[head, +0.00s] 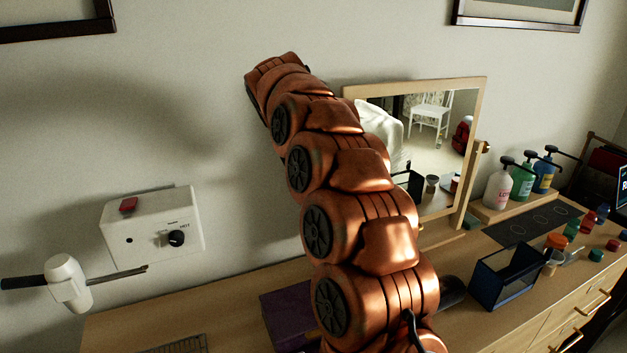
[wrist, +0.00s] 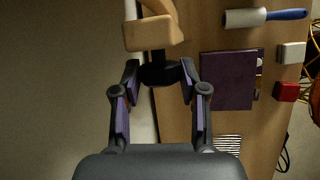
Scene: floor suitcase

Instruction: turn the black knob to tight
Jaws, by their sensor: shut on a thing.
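In the wrist view a black round knob (wrist: 158,76) sits against a pale wooden block (wrist: 153,34). My gripper (wrist: 160,71) has a finger on each side of the knob and is shut on it. No tight mark is readable there. In the head view my copper arm hides my gripper and this knob; the arm reaches toward the left side of the wood-framed mirror (head: 472,115). Another black knob (head: 176,238) is on a white wall box (head: 125,240) at the left, apart from my arm.
A dark purple flat item (wrist: 228,80) lies on the wooden top, with a white roller with a blue handle (wrist: 265,17) nearby. A black open bin (head: 507,275) and several pump bottles (head: 522,178) stand at right. A hair dryer (head: 68,283) hangs at left.

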